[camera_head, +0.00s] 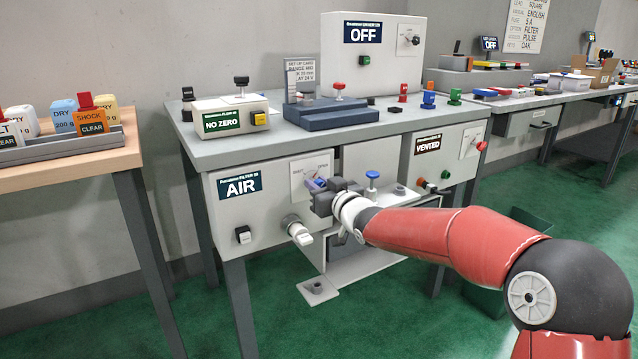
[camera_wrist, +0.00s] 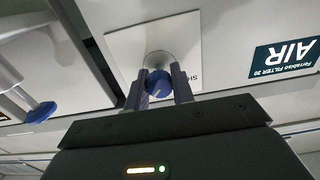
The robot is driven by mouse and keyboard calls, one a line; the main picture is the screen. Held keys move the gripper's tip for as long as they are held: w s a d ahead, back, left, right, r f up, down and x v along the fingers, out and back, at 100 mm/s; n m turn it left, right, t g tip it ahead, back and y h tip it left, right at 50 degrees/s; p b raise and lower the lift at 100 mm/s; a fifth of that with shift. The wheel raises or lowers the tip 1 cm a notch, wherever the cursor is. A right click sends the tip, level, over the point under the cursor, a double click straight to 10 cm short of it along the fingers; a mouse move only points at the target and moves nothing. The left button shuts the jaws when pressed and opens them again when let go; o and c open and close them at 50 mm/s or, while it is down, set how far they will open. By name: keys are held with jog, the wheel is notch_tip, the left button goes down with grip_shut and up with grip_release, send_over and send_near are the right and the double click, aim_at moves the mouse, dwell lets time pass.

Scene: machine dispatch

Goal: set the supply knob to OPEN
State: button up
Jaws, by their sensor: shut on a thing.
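The supply knob is a blue knob on a white label plate on the front of the AIR panel. In the wrist view the knob (camera_wrist: 158,84) sits between my two fingers, with a pale pointer line on its face and a round collar behind it. My gripper (camera_wrist: 160,88) is shut on it. In the head view my gripper (camera_head: 326,193) reaches the plate (camera_head: 311,168) from the right and mostly hides the knob (camera_head: 320,183). The plate's lettering is too small or covered to read, so I cannot tell the knob's setting.
A grey-white handle (camera_head: 298,230) juts out below the plate. A blue-topped plunger (camera_head: 372,181) stands to the right of my gripper, and it also shows at the left in the wrist view (camera_wrist: 41,111). A black switch (camera_head: 243,235) is at lower left. The VENTED panel (camera_head: 437,160) is farther right.

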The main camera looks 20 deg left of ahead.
jog(key=shift+f, duration=0.15)
jog(key=o, duration=1)
jog(key=v, duration=0.8)
jog(key=shift+b, duration=0.4)
